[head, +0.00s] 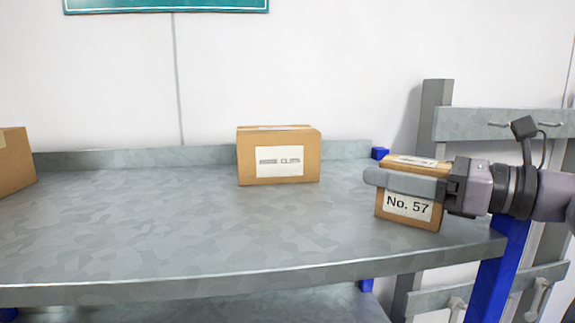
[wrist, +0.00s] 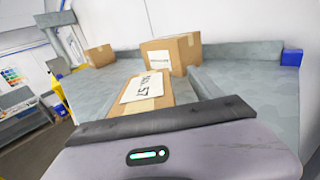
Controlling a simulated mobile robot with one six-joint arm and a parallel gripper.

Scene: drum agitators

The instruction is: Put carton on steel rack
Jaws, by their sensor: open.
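The carton marked "No. 57" (head: 408,207) is a small brown box with a white label. It is upright at the right end of the steel rack's grey shelf (head: 200,230) and appears to rest on it. My gripper (head: 376,176) reaches in from the right, level with the carton's upper part. Its jaws are open around the carton, with one finger crossing in front of it; the far finger is hidden in the head view. In the wrist view the carton (wrist: 150,92) lies just ahead of the palm, between the two grey fingers.
A larger brown carton (head: 279,157) stands at the back middle of the shelf, and another (head: 14,160) at the far left. A low back lip (head: 110,158) and a blue post (head: 500,265) bound the shelf. The middle front is clear.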

